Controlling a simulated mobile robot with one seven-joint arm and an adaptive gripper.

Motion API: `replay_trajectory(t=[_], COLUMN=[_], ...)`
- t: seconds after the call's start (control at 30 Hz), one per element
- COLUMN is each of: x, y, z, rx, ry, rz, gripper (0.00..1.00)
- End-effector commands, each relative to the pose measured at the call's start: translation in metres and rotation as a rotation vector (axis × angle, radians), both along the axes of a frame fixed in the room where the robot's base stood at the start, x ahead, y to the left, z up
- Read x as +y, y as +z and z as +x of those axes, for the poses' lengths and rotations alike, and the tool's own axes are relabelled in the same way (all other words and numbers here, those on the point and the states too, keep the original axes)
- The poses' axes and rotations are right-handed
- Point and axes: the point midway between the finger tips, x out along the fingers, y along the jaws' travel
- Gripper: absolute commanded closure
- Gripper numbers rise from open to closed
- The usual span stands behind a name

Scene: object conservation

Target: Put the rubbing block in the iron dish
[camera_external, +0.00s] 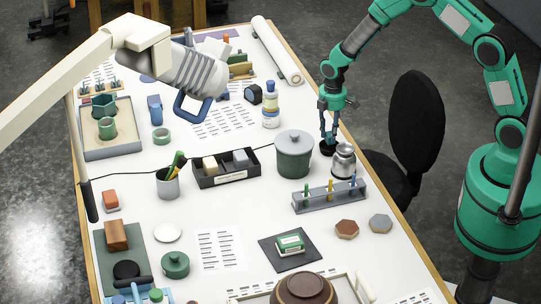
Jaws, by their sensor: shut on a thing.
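My gripper (328,138) points down at the right side of the table, just right of the lidded green pot. Its fingers are shut on a small dark thing (328,148), black and rounded, close to the tabletop. I cannot tell its exact shape, or whether it touches the table. Which thing is the rubbing block is not clear; a brown wooden block (116,235) sits on a dark green mat at the left. The iron dish is not clearly identifiable either; a black round thing (126,270) lies near that wooden block.
The lidded green pot (293,160) and a metal jar (344,160) stand close to my gripper. A grey rack (329,198) with small tubes is in front. A large lamp (190,75) hangs over the far left. A black chair (417,125) stands beyond the table's right edge.

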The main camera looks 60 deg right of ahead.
Motion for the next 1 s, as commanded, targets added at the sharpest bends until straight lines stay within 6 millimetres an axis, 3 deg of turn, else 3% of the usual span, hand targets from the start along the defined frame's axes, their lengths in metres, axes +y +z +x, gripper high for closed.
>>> replay_trajectory(t=[0.3,0.73,0.77,0.83,0.87,1.0], x=[0.000,0.000,0.000,0.000,0.000,0.000], y=[-0.020,-0.022,-0.022,-0.022,-0.022,-0.023], z=[0.000,0.000,0.000,0.000,0.000,0.000], rx=[0.001,0.000,0.000,0.000,0.000,0.000], ry=[0.000,0.000,0.000,0.000,0.000,0.000], rz=[0.001,0.000,0.000,0.000,0.000,0.000], gripper=[0.96,0.96,0.67,0.53,0.49,0.49])
